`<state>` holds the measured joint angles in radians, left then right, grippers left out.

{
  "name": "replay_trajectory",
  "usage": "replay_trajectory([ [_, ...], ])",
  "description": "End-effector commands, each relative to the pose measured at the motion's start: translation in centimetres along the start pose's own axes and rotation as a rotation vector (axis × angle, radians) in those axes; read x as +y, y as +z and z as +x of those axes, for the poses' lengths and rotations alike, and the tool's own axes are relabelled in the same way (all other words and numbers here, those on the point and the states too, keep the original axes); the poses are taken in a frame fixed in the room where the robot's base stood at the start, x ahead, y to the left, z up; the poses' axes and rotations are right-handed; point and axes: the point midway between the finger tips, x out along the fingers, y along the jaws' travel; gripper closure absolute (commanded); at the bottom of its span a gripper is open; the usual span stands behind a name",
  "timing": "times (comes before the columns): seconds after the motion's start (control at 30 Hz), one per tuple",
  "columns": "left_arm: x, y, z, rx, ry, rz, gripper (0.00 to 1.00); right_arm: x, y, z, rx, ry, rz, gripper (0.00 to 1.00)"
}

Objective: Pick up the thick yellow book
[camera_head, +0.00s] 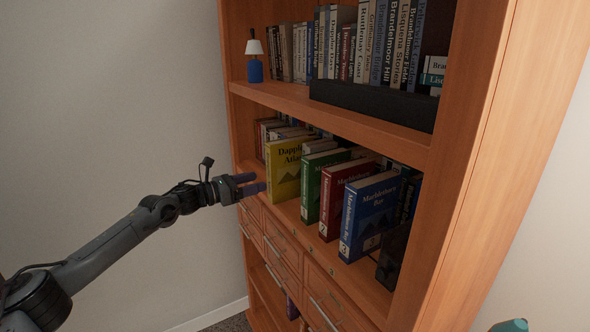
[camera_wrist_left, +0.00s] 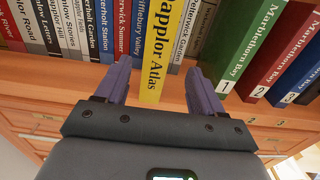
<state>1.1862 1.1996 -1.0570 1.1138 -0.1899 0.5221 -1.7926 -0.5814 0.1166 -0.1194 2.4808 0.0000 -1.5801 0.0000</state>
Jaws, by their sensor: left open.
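The thick yellow book (camera_head: 284,171), with "Dapplor Atlas" on it, stands upright on the middle shelf at the left end of the front books. In the left wrist view the yellow book (camera_wrist_left: 161,50) shows its spine between the two fingers of my left gripper (camera_wrist_left: 163,85). My left gripper (camera_head: 252,184) is open in front of the shelf, just left of the book in the head view. Its fingers point at the spine; I cannot tell whether they touch it. My right gripper is not in view.
A green book (camera_head: 322,185), a red book (camera_head: 343,196) and a blue book (camera_head: 372,215) stand to the right of the yellow one. More books stand behind them. Drawers (camera_head: 281,248) lie below.

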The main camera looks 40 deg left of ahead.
Motion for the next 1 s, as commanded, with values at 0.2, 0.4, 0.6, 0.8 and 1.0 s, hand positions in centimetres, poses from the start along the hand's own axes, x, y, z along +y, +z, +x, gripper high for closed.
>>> replay_trajectory([
  [0.2, -0.1, 0.2, 2.8, -0.002, 0.0, -0.002, 0.32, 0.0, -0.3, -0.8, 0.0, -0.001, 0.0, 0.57],
  [0.4, 0.0, 0.1, 3.6, -0.002, 0.001, -0.001, 0.32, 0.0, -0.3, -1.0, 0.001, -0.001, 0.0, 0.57],
  [0.6, 0.1, 0.0, 5.2, -0.002, 0.0, -0.003, 0.32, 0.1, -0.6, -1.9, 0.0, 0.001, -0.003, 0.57],
  [0.8, 0.3, -0.3, 7.3, -0.003, 0.0, -0.003, 0.32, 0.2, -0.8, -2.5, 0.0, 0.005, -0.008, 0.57],
  [1.0, 0.3, -0.4, 8.5, -0.002, 0.001, -0.001, 0.32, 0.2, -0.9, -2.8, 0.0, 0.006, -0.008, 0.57],
])
